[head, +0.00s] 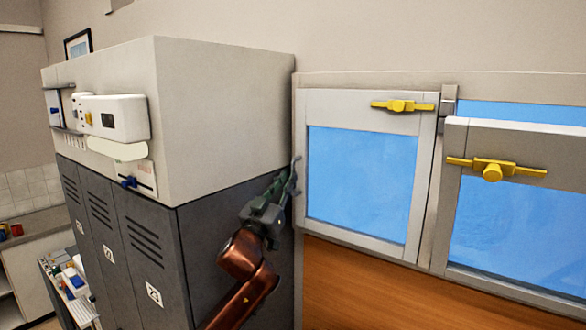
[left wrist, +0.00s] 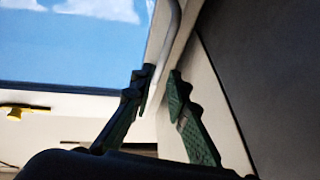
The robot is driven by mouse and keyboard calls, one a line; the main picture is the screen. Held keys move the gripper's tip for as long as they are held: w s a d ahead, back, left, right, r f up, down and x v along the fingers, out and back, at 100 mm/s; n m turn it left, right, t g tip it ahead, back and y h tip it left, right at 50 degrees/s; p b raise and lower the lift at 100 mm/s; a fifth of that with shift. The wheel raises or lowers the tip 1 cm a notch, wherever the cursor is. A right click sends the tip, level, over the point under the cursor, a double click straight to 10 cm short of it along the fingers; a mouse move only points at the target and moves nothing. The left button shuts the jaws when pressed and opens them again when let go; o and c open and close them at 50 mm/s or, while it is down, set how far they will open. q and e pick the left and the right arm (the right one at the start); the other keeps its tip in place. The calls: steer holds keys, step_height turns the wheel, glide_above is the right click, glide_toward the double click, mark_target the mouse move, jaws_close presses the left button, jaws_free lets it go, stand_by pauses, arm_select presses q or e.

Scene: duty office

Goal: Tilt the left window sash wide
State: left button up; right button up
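The left window sash (head: 428,165) is a pale grey frame with a blue pane. It looks shut or nearly flush in its frame. A yellow handle (head: 403,105) lies level on its top rail. My left gripper (head: 286,180) is at the sash's left edge, beside the dark locker. In the left wrist view its two green-padded fingers (left wrist: 159,82) stand apart. A grey curved bar (left wrist: 165,50) runs into the gap between the tips; I cannot tell whether they touch it. A yellow handle also shows there (left wrist: 14,111). My right gripper is in no view.
The right sash (head: 445,215) leans inward at its top, its yellow handle (head: 493,169) level. Dark lockers (head: 228,235) with a large pale box (head: 220,105) on top stand close on the left. Wooden panelling (head: 360,290) lies below the window.

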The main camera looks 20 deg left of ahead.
arm_select(q)
steer(key=p+x, duration=0.1)
steer(key=x, duration=0.3)
steer(key=shift+w+d+r+p, duration=0.1)
steer(key=shift+w+p, duration=0.2)
steer(key=shift+p, duration=0.1)
jaws_close()
stand_by(0.3)
